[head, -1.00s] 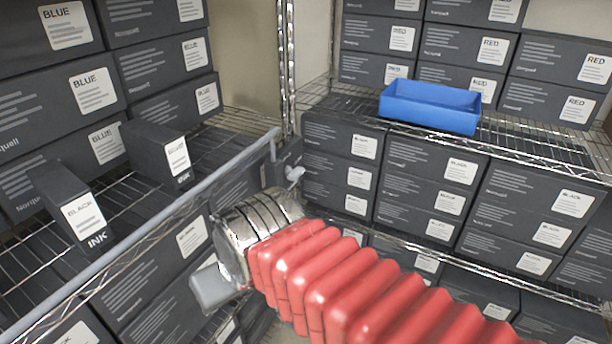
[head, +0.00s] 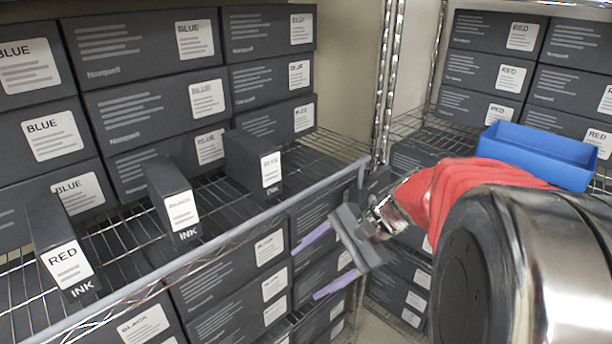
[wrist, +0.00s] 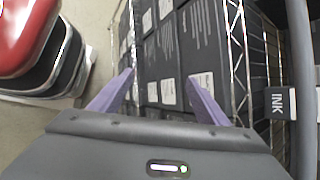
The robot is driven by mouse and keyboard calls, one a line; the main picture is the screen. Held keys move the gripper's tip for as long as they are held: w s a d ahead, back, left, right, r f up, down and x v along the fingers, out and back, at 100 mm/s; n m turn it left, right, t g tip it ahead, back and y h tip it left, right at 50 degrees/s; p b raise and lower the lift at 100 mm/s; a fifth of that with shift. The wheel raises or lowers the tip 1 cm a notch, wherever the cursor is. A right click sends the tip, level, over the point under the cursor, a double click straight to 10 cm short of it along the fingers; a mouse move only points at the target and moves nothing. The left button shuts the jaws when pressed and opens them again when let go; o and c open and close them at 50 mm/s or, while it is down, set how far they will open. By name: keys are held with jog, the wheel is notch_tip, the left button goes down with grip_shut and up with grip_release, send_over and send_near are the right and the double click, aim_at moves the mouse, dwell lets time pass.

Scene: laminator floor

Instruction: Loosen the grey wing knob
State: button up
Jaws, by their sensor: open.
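I cannot make out the grey wing knob in either view now; my arm covers the area beside the right end of the grey rail. The grey rail (head: 240,225) runs across the shelf front in the head view, and part of it shows at the right edge of the wrist view (wrist: 301,80). My gripper (head: 322,262) is open and empty, its purple fingers pointing left in front of the boxes below the rail. In the wrist view its two fingers (wrist: 160,78) are spread, with stacked dark boxes beyond them.
Ink cartons, one marked RED (head: 66,260), stand on the wire shelf (head: 130,235) behind the rail. A blue tray (head: 535,152) sits on the right shelf behind my arm. A chrome post (head: 388,90) stands at the corner. Boxes fill the lower shelves.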

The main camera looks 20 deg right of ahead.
jog(key=w+d+f+m+t+y, duration=0.1)
jog(key=w+d+m+t, duration=0.2)
jog(key=d, duration=0.5)
jog(key=w+d+m+t+y, duration=0.1)
jog(key=w+d+m+t, duration=0.15)
jog(key=d+m, duration=0.45)
jog(key=s+d+f+m+t+h, duration=0.1)
jog(key=s+d+m+t, duration=0.1)
jog(key=d, duration=0.7)
jog(key=s+d+f+m+t+h, duration=0.1)
jog(key=d+m+t, duration=0.4)
jog(key=d, duration=0.5)
jog(key=shift+s+d+f+h, duration=0.35)
jog(key=shift+s+h, duration=0.45)
jog(key=shift+s, duration=0.15)
jog(key=shift+w+a+t, duration=0.1)
jog(key=shift+t, duration=0.15)
jog(key=x, duration=1.3)
jog(key=shift+w+a, duration=0.2)
jog(key=shift+w, duration=0.1)
jog(key=c, duration=1)
